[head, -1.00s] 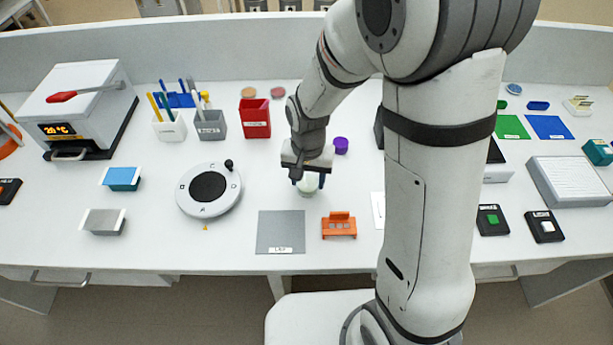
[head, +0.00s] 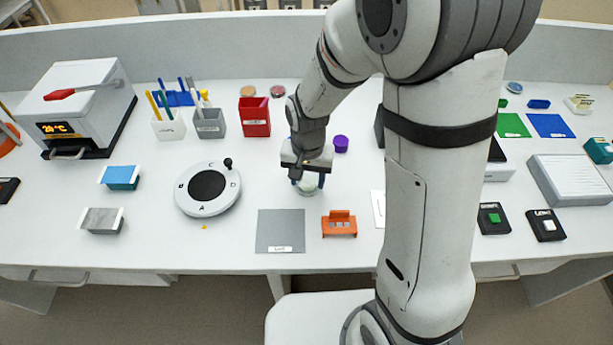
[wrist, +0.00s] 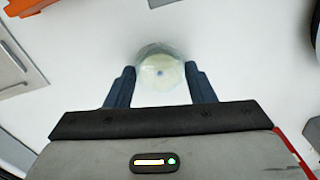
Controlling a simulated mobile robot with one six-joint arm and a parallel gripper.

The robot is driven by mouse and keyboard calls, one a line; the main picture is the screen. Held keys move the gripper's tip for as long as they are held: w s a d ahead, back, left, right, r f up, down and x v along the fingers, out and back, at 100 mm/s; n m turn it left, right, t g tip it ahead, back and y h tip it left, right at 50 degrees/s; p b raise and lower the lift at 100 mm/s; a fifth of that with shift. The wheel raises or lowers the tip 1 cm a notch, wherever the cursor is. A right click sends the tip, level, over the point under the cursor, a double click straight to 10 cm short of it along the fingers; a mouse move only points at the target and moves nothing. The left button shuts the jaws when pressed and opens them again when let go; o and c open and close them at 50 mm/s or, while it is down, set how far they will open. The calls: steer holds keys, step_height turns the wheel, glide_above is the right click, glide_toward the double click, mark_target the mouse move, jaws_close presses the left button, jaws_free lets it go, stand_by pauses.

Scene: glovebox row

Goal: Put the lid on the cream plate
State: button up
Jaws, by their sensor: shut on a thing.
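A round cream plate (wrist: 161,74) lies on the white bench under my gripper (wrist: 160,84) in the wrist view. A clear, see-through lid (wrist: 160,50) shows as a faint rim around and over the cream disc, between my two dark fingers. My gripper is shut on the lid. I cannot tell whether the lid rests on the plate or hangs just above it. In the head view my gripper (head: 308,182) points down at the bench, with the pale round shape (head: 309,188) below it, partly hidden by the fingers.
A grey mat (head: 281,231) and an orange rack (head: 339,225) lie in front. A purple cup (head: 341,144) stands behind to the right, a red bin (head: 254,118) behind to the left. A round dial device (head: 208,188) is at left. Bench between it and my gripper is clear.

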steer(key=o, duration=1)
steer(key=shift+r, duration=0.1)
step_height(320, 180, up, 8)
steer(key=shift+f, duration=0.2)
steer(key=s+d+r+n+t, duration=0.1)
steer(key=s+d+r, duration=0.2)
steer(key=s+d, duration=0.1)
steer(key=s+d+r+t, duration=0.1)
steer(key=s+d+r, duration=0.2)
steer(key=s+d, duration=0.1)
steer(key=s+d+r+n+t, duration=0.1)
steer(key=s+d+r, duration=0.2)
steer(key=s+d, duration=0.1)
steer(key=shift+s+d+r+n, duration=0.1)
steer(key=shift+d+r+n, duration=0.05)
steer(key=shift+r+n, duration=0.15)
